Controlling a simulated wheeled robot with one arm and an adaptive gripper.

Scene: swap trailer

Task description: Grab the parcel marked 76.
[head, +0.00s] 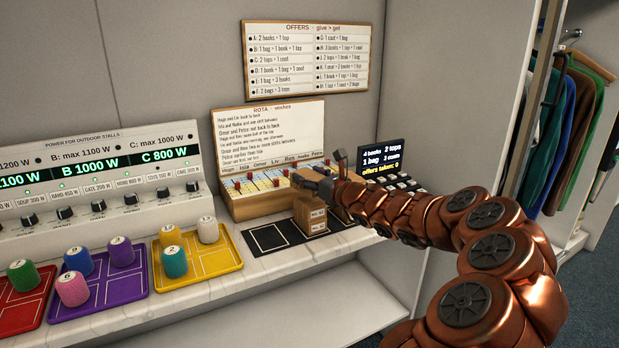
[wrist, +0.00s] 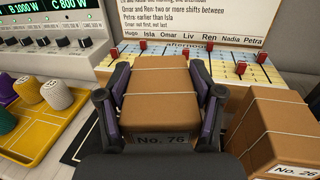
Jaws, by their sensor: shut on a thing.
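A brown cardboard parcel (wrist: 158,105) tied with white string fills the middle of the wrist view. Its dark label reads No. 76. My gripper (wrist: 160,100) is shut on it, with one dark finger against each side. The underside of the parcel is hidden, so I cannot tell whether it touches the counter. In the head view my gripper (head: 318,184) is over the parcels at the right part of the counter, in front of the rota board.
The rota box (head: 250,204) with coloured pegs stands close behind. A black outlined mat (head: 270,237) lies left of the parcels with bare space. A yellow tray (head: 212,262) with several cylinders is further left. A small display (head: 382,157) stands at the right.

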